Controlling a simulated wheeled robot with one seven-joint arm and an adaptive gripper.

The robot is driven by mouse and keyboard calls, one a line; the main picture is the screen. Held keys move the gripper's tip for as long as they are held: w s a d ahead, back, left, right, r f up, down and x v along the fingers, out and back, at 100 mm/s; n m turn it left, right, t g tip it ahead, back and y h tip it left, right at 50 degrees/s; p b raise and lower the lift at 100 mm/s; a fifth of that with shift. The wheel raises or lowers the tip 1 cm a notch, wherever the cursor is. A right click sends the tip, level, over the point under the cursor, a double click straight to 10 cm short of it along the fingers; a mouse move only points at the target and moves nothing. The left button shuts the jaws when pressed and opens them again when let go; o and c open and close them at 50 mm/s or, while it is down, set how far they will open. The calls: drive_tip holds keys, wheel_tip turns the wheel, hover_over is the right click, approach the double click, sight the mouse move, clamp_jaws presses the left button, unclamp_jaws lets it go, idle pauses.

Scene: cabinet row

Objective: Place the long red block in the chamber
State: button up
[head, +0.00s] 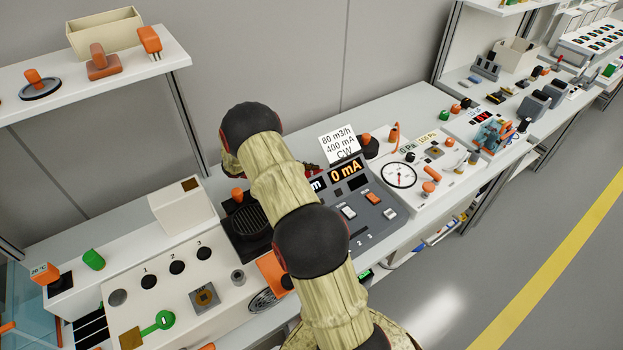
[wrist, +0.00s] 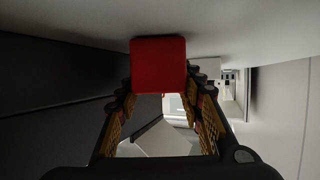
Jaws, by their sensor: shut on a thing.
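In the wrist view my gripper (wrist: 162,98) is shut on the red block (wrist: 158,64). The block's square red face sits between the two fingertips, and its length along the view cannot be judged. In the head view my arm covers the gripper and most of the area behind it. A small red patch (head: 312,169) shows beside the arm, and I cannot tell whether it is the block. I cannot tell for certain which part is the chamber. A black ribbed unit (head: 246,220) is partly hidden behind my arm.
A grey panel with a "0 mA" display (head: 346,169) and switches stands right of my arm. A shelf (head: 120,75) with orange-handled items overhangs the upper left. Open floor (head: 510,240) lies at right.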

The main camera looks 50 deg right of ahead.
drive_tip(key=o, duration=0.8)
drive_tip(key=shift+f, duration=0.1)
drive_tip(key=o, duration=0.5)
